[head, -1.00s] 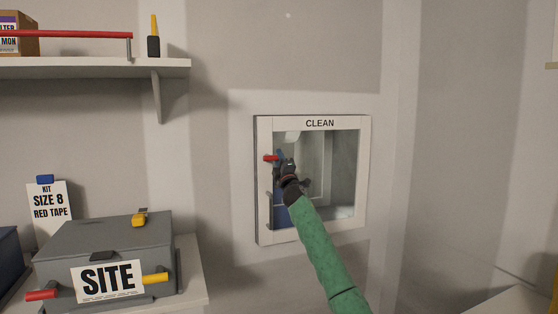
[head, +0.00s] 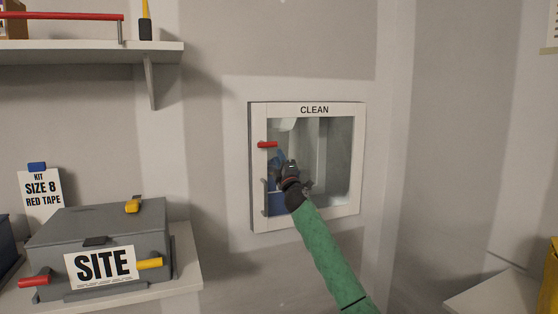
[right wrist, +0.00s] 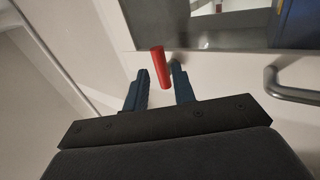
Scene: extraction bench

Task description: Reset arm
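My right gripper (head: 279,160) is in front of the glass of the white wall cabinet marked CLEAN (head: 257,215), just below and right of its red handle (head: 267,145). In the right wrist view, my right gripper (right wrist: 160,80) has its two blue fingers apart. The red handle (right wrist: 160,66) shows upright between and beyond the fingers there, with no finger seen pressed on it. The cabinet door looks closed. The green right arm comes up from the lower right. My left gripper is not in view.
A grey metal handle (right wrist: 292,90) sits on the door frame. A grey SITE box (head: 105,225) stands on a bench at the lower left, under a shelf (head: 95,52). A white surface (head: 495,295) and a yellow object (head: 550,285) are at the lower right.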

